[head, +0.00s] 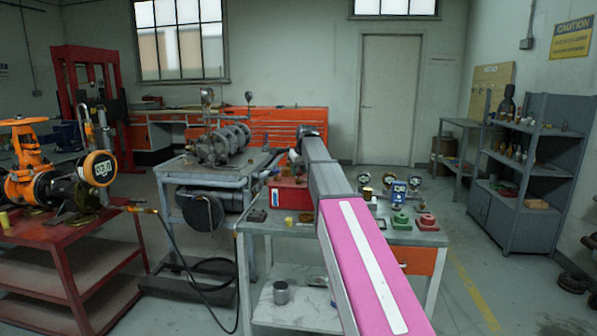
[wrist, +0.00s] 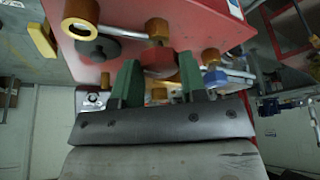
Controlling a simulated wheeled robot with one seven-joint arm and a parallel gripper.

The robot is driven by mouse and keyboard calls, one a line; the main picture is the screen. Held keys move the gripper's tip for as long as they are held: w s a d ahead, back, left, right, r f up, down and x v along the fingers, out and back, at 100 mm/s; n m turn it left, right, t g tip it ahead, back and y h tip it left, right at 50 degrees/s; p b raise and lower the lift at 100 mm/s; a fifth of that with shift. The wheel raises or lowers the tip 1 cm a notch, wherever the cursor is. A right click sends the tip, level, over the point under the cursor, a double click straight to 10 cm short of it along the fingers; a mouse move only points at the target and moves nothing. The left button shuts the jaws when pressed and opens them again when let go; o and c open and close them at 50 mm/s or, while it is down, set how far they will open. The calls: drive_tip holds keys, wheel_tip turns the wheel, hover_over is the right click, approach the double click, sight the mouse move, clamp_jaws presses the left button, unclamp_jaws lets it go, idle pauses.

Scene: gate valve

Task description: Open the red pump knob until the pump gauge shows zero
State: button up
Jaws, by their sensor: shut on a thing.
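In the wrist view, the two green fingers of my gripper (wrist: 157,76) stand on either side of a rounded red knob (wrist: 158,56). They are shut on it, and the fingers partly cover its sides. The knob sits close to a larger red body (wrist: 150,15) with brass-coloured fittings. A small round white dial (wrist: 93,100) shows left of the fingers; I cannot tell whether it is the pump gauge, and its reading is too small to make out. In the head view, my arm hides most of the knob area, and the fingers are not clear.
A grey workbench (head: 408,237) carries a red box (head: 288,194), several gauges and small green and red parts. A pump on a grey cart (head: 223,146) stands behind left. A red cart (head: 70,228) with orange equipment stands left. Free floor lies to the right.

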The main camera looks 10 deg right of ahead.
drive_tip(key=shift+d+n+g+y, duration=0.1)
drive_tip(key=shift+n+g+y, duration=0.4)
drive_tip(key=shift+n, duration=1.4)
drive_tip(key=o, duration=0.9)
drive_tip(key=v, duration=1.1)
drive_tip(key=shift+d+f, duration=0.1)
